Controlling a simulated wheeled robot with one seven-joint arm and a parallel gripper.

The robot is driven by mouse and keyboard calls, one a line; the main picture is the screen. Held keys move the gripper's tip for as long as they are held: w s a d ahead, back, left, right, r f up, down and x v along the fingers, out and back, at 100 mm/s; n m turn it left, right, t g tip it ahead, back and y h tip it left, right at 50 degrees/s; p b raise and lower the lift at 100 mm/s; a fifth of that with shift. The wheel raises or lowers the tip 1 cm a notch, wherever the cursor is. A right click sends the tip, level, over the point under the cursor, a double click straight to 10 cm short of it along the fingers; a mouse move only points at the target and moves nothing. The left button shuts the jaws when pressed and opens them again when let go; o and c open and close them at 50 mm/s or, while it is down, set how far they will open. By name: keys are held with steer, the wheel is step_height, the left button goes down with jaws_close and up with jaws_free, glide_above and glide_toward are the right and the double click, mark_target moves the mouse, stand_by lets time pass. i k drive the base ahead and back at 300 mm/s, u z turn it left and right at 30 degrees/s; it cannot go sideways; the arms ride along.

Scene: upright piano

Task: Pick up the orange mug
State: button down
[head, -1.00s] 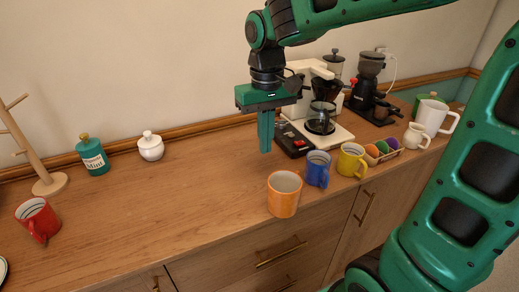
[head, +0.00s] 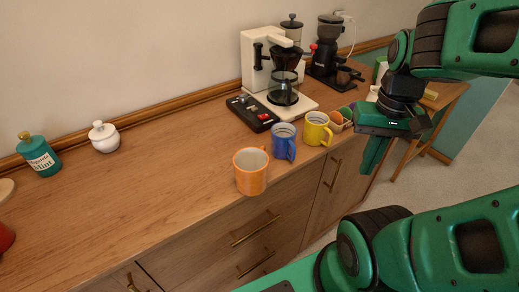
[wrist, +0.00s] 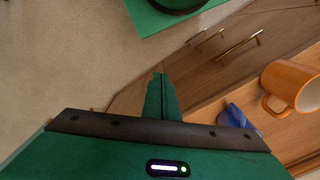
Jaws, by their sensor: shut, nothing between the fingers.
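The orange mug (head: 251,171) stands upright on the wooden counter near its front edge, left of the blue mug, in the head view. In the wrist view the orange mug (wrist: 292,86) is at the right edge, partly cut off, with its handle visible. My gripper (head: 372,168) is shut and empty, with its fingers pointing down in front of the counter edge, well to the right of the orange mug. In the wrist view my gripper's fingers (wrist: 161,88) are together, and nothing is between them.
A blue mug (head: 284,143) and a yellow mug (head: 316,129) stand right of the orange mug. Behind them are a black scale-like device (head: 250,114) and a coffee maker (head: 258,62). A white sugar pot (head: 104,137) stands farther left. The counter (head: 160,170) left of the orange mug is clear.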

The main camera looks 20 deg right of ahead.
mark_target(251, 164)
steer(key=z, duration=2.55)
steer(key=k, duration=0.4)
steer(key=u, duration=1.3)
